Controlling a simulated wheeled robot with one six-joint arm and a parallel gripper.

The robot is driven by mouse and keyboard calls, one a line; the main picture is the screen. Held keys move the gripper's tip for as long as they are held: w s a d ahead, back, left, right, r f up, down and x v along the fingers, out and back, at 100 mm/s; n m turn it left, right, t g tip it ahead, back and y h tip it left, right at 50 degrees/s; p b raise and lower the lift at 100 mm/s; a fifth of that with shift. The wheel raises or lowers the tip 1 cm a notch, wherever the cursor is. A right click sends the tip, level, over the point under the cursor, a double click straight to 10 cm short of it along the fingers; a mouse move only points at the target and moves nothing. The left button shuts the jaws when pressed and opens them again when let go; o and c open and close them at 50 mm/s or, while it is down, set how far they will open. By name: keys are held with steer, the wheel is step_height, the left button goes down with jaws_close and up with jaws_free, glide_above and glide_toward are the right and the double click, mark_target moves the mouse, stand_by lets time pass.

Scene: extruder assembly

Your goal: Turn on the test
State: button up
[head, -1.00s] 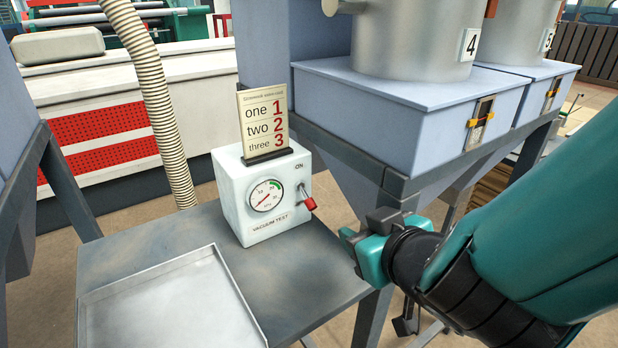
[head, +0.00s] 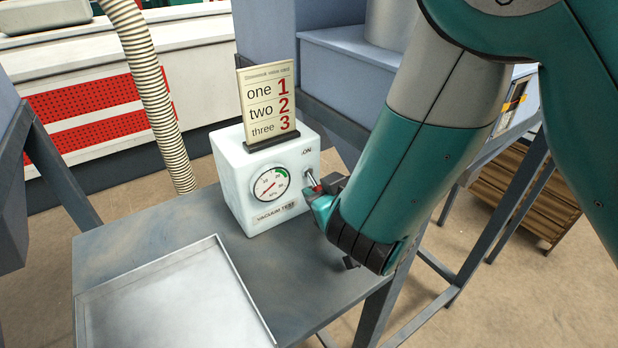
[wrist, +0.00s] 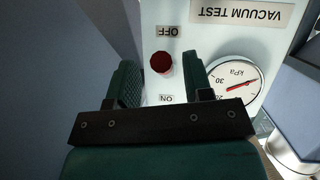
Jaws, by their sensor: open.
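The white vacuum test box (head: 235,172) stands on the grey table, with a round gauge (head: 271,184) and a switch lever with a red knob (head: 318,187) on its front. In the wrist view the box face appears upside down. The red knob (wrist: 161,62) is close to the OFF label (wrist: 166,30), with the ON label (wrist: 167,99) on the other side. My gripper (head: 320,202) is at the lever. In the wrist view the open jaws (wrist: 162,78) have the knob between them, with gaps visible on both sides. My arm hides part of the box's right side.
A card reading one, two, three (head: 268,102) stands on top of the box. A shallow metal tray (head: 229,262) lies on the table (head: 140,232) in front. A ribbed hose (head: 158,100) hangs behind at left. Blue-grey hopper units (head: 330,75) stand behind at right.

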steer(key=shift+w+a+f, duration=0.2)
steer(key=shift+w, duration=0.25)
steer(key=shift+a, duration=0.15)
jaws_close()
